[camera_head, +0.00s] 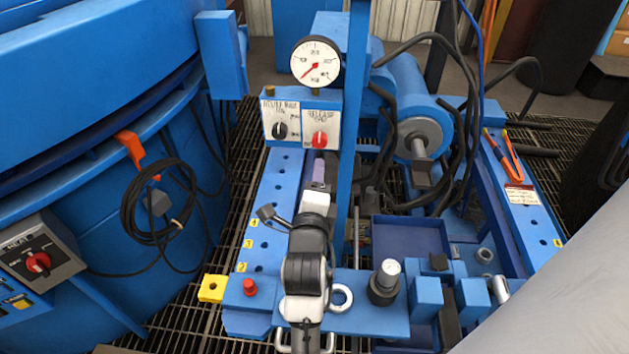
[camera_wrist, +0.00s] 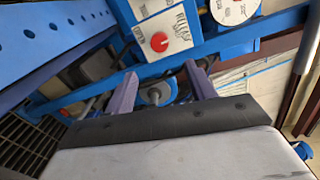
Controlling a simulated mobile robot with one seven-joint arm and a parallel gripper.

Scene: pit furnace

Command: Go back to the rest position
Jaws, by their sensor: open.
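My gripper (camera_head: 319,172) is in the middle of the head view, low over the blue frame and in front of the control box (camera_head: 303,118). In the wrist view my gripper (camera_wrist: 160,83) shows its two purple fingers spread apart, with nothing held between them. A grey and black part shows in the gap, behind the fingers. The box carries a black knob (camera_head: 279,130) and a red knob (camera_head: 319,139). The red knob also shows in the wrist view (camera_wrist: 159,42), beyond the fingertips. My arm hides part of the frame below.
A pressure gauge (camera_head: 315,62) stands above the control box, beside a blue upright post (camera_head: 352,150). A blue cylinder (camera_head: 412,105) with black hoses is on the right. A large blue furnace (camera_head: 95,220) with a coiled cable (camera_head: 160,205) fills the left. Dark grating (camera_head: 195,322) lies between.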

